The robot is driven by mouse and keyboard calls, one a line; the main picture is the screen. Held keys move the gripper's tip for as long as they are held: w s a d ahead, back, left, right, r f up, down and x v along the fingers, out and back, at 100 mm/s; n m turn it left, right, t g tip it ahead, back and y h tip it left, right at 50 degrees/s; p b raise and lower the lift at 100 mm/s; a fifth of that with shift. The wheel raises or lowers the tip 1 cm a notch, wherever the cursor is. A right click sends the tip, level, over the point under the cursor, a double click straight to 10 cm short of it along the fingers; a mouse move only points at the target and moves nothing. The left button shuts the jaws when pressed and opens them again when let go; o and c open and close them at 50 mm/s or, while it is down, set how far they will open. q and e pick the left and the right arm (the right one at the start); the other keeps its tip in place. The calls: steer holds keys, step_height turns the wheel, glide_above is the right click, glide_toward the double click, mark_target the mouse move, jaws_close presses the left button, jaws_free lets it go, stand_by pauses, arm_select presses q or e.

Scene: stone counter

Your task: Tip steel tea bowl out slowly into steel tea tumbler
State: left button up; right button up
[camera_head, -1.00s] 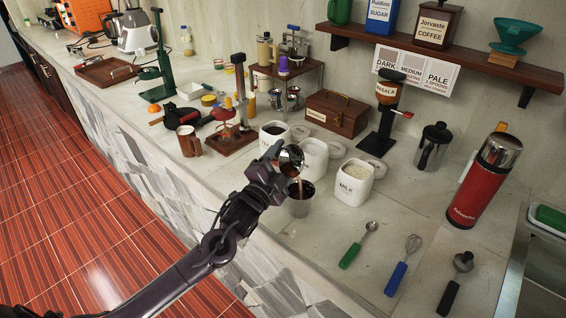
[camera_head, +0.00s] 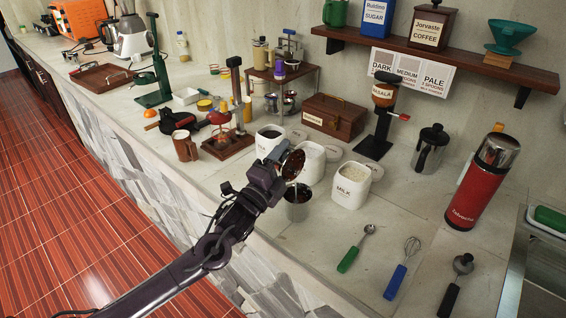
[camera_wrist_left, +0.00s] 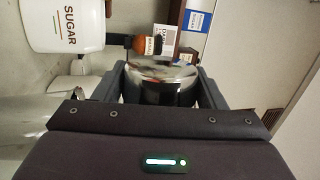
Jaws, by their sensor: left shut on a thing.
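My left gripper (camera_head: 277,165) is shut on the steel tea bowl (camera_head: 291,167) and holds it above the counter. The bowl is tipped well over, its mouth turned to the right and toward the camera, with dark reddish-brown contents or stain inside. The steel tea tumbler (camera_head: 299,206) stands upright just below the bowl, apart from it. A thin stream seems to run from the bowl's lower rim toward the tumbler's mouth. In the left wrist view the shiny bowl (camera_wrist_left: 162,82) sits between both fingers. The level inside the tumbler is too small to tell. My right gripper is out of view.
White canisters stand close behind, one marked milk (camera_head: 351,187). A brown mug (camera_head: 185,146) and a wooden stand (camera_head: 228,146) are to the left.

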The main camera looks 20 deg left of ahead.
arm_select(q)
steer(key=shift+s+d+r+m+h+b, duration=0.1)
steer(key=shift+d+m+h+b, duration=0.1)
steer(key=shift+m, duration=0.4)
steer(key=shift+s+d+r+m+h+b, duration=0.1)
steer(key=shift+m+h, duration=0.1)
steer(key=shift+m, duration=0.4)
steer(key=shift+d+r+m, duration=0.1)
steer(key=shift+m, duration=0.2)
stand_by(0.4)
